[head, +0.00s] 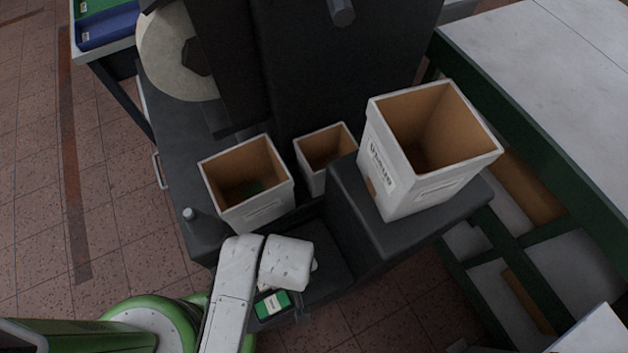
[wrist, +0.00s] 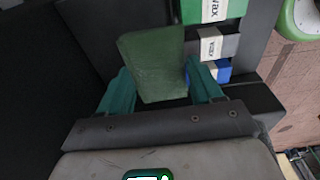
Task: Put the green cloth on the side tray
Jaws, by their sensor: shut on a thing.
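The green cloth (wrist: 152,58), a folded dark green pad, is between the two teal fingers of my gripper (wrist: 160,84) in the wrist view. The gripper is shut on it. In the head view my white wrist hides the fingers and the cloth. A dark tray-like ledge (head: 322,262) lies beside and below my wrist at the front of the black machine. I cannot tell for certain that it is the side tray, nor whether the cloth touches it.
Wax blocks, green (wrist: 207,10), grey (wrist: 222,44) and blue (wrist: 222,70), lie right of the cloth. White bins stand behind: left (head: 253,212), middle (head: 311,178), and a large one (head: 440,195) on a raised block. A bench (head: 560,130) is right.

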